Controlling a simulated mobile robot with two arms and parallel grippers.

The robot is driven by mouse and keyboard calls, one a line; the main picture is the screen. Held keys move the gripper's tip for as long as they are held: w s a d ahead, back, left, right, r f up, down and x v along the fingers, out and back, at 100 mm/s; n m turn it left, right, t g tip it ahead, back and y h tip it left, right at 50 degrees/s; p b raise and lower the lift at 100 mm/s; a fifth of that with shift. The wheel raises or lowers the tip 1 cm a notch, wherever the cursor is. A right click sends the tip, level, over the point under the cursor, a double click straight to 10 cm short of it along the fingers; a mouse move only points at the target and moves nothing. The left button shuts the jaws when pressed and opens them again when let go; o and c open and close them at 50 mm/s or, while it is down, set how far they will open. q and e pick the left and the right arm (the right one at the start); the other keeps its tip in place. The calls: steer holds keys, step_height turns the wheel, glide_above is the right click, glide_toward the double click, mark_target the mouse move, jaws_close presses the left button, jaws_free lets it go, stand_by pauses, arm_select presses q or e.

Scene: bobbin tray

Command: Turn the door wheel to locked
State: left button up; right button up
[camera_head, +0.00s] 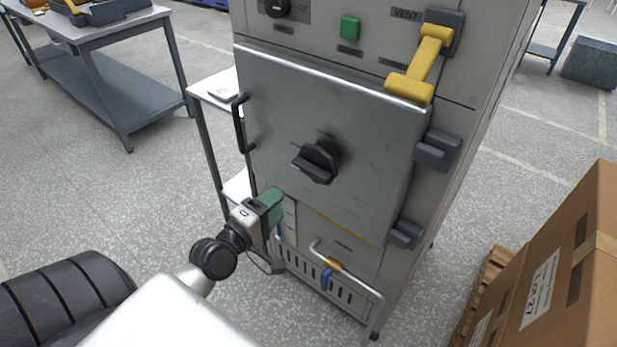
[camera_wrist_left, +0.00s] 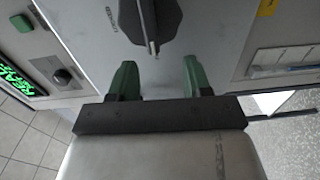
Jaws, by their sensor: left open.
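The door wheel (camera_head: 317,160) is a dark grey knob with a raised grip bar, in the middle of the grey cabinet door (camera_head: 375,125). In the head view its bar slopes slightly down to the right. My left gripper (camera_head: 272,202) has green fingers and is near the door's lower left corner, below and left of the wheel. In the left wrist view the fingers (camera_wrist_left: 160,80) are open and empty, and the wheel (camera_wrist_left: 150,20) lies beyond their tips, apart from them. My right gripper is not in view.
A black door handle (camera_head: 240,122) is at the door's left edge. A yellow vent lever (camera_head: 428,65) is at the upper right, with dark hinges below. Cardboard boxes (camera_head: 560,275) stand at right.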

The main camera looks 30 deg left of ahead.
mark_target(307, 174)
arm_select(q)
steer(key=w, duration=0.3)
steer(key=w+r+p, duration=0.1)
steer(key=w, duration=0.3)
steer(key=w+d, duration=0.1)
steer(key=w, duration=0.2)
steer(key=shift+w+d+r, duration=0.1)
steer(key=shift+w+r, duration=0.05)
steer(key=shift+w, duration=0.25)
jaws_close()
